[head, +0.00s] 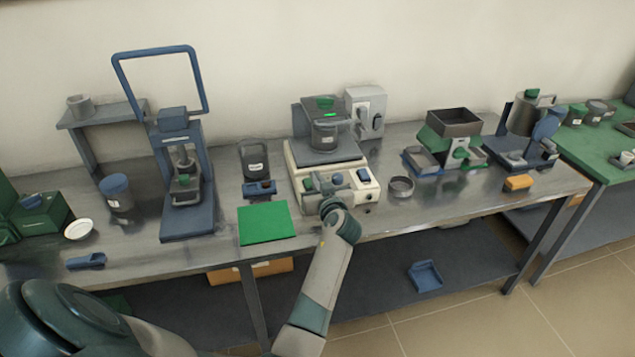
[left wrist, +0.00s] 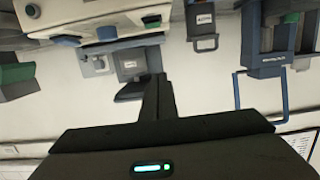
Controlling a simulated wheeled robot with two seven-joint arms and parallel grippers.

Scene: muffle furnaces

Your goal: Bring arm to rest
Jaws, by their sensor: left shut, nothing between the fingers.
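My left arm reaches up from the bottom of the head view, and its wrist and left gripper (head: 331,204) are at the front of the beige bench device, just above the bench edge. Whether it touches the device cannot be told. In the left wrist view the dark fingers of the left gripper (left wrist: 158,88) are together with nothing between them. That view looks upside down toward the wall. My right gripper is in neither view.
The metal bench (head: 400,215) holds a green mat (head: 267,223), a beige device (head: 365,192), a blue press (head: 187,225) with a tall frame, a round dish (head: 401,187) and an orange block (head: 518,183). The floor (head: 460,325) in front is open at the right.

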